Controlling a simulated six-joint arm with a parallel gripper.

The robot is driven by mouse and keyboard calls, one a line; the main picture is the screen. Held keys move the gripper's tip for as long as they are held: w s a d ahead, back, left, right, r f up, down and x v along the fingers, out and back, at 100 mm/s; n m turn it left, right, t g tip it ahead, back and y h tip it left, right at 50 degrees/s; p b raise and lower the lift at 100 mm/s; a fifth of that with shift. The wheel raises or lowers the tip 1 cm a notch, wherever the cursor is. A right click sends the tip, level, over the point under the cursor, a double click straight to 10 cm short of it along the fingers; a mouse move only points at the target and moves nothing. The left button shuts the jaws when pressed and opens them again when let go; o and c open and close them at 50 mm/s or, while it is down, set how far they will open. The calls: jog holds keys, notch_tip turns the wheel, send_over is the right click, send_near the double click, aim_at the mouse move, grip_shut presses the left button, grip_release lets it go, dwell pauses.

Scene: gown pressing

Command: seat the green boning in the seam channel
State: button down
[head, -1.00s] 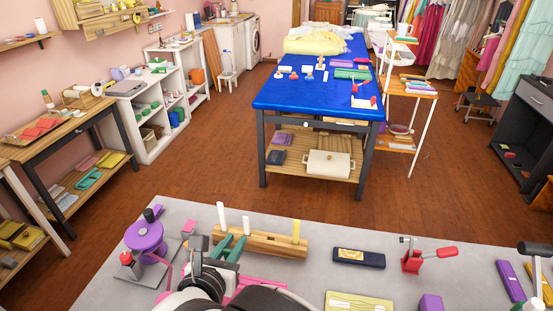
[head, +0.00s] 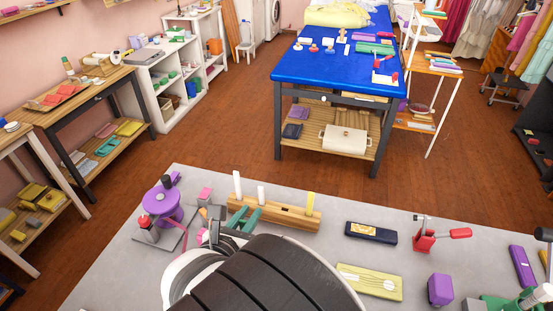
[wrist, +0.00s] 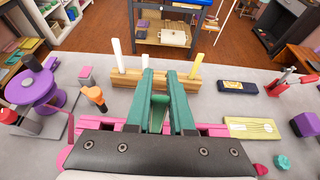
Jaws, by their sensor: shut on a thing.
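My gripper (wrist: 159,73) has two teal fingers, which also show in the head view (head: 249,218). It is shut on a green piece, apparently the green boning (wrist: 159,112), visible between the fingers. The boning's lower part is hidden by the dark gripper body. The fingertips overlap the front of a wooden block (wrist: 187,79) in the wrist view; I cannot tell whether they touch it. The block holds two white sticks and one yellow stick upright, and it also shows in the head view (head: 299,221). I cannot pick out the seam channel for certain.
On the grey bench (head: 335,275), a purple spool device (head: 162,202) stands left. A navy case (head: 371,233), a yellow-green case (head: 369,282), a red-handled clamp (head: 427,234) and a purple block (head: 440,289) lie right. A blue table (head: 320,72) stands beyond.

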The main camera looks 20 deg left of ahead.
jog(key=shift+f, duration=0.15)
jog(key=shift+f, duration=2.1)
jog(key=c, duration=0.7)
grip_release()
jog(key=v, duration=0.7)
jog(key=shift+s, duration=0.25)
